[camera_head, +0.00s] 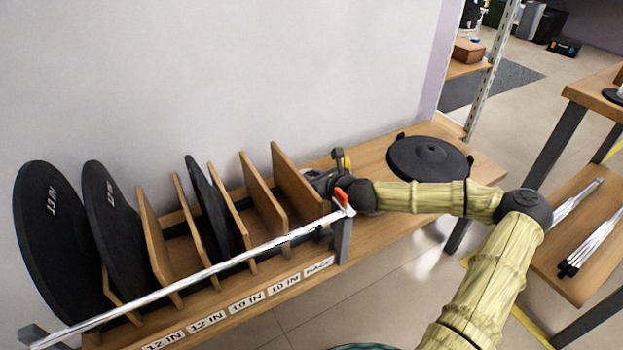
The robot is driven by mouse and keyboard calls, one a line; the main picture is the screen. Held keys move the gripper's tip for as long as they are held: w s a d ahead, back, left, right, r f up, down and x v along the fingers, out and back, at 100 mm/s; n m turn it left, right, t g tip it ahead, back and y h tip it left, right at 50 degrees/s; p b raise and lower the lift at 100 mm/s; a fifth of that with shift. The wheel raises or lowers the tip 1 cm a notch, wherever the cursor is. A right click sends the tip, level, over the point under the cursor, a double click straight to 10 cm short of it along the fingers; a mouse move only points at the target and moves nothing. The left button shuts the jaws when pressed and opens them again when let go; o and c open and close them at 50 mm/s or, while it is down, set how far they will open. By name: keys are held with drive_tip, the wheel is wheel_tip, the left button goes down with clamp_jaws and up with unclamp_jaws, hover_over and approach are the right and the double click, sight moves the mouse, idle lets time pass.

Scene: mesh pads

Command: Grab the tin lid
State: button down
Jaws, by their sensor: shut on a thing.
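My gripper (316,178) is at the right end of the wooden rack, beside the last upright board (296,182). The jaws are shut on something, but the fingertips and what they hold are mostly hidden. I cannot make out a tin lid for certain. A round black pad (428,159) lies flat on the bench to the right of my gripper, apart from it.
Large black discs (60,240) stand tilted in the rack's left slots, with a thinner one (205,205) further right. A silver rail (190,280) crosses the rack's front. A side table (585,235) with metal rods stands at right.

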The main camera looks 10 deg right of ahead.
wheel_tip(320, 180, up, 10)
drive_tip(key=p, duration=0.5)
drive_tip(key=shift+f, duration=0.2)
